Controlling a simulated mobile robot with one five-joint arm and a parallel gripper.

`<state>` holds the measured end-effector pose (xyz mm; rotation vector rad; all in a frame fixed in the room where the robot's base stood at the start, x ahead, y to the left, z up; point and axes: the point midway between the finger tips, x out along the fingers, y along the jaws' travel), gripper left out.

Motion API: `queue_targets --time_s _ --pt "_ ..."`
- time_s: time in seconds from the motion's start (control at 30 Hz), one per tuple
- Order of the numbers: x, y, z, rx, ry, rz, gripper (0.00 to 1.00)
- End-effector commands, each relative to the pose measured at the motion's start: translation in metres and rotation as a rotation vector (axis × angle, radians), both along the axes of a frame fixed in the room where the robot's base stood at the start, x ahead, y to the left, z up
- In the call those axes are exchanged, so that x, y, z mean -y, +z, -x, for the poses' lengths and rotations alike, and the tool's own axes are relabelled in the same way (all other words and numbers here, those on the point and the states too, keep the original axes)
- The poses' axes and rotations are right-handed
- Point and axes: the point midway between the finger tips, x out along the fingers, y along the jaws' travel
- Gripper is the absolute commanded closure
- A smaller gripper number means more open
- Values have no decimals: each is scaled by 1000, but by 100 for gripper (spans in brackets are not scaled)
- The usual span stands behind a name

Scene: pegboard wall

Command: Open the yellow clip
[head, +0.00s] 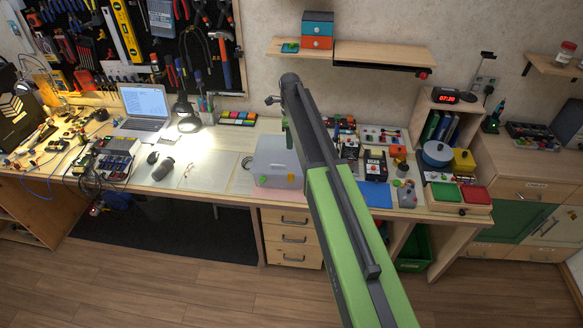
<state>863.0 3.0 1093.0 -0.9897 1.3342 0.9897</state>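A pale translucent box (274,158) stands on the workbench just left of my arm. My green and dark grey arm rises from the lower right across the picture. It covers what lies just right of the box.
Left of the box stand a lit lamp (187,115) and a laptop (145,104). A blue pot (436,154) and red and green trays (475,194) crowd the right. Drawers (291,236) are below, a shelf (375,54) above. The floor in front is clear.

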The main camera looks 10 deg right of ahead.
Motion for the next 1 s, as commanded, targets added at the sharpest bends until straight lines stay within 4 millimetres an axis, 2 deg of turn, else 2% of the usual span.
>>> queue_targets --time_s 0.27,0.8,0.9,1.0 --pt "1 -37 1 0 1 0 71" --pt "2 -150 1 0 1 0 71" --pt "2 -166 1 0 1 0 71" --pt "2 -175 1 0 1 0 71"
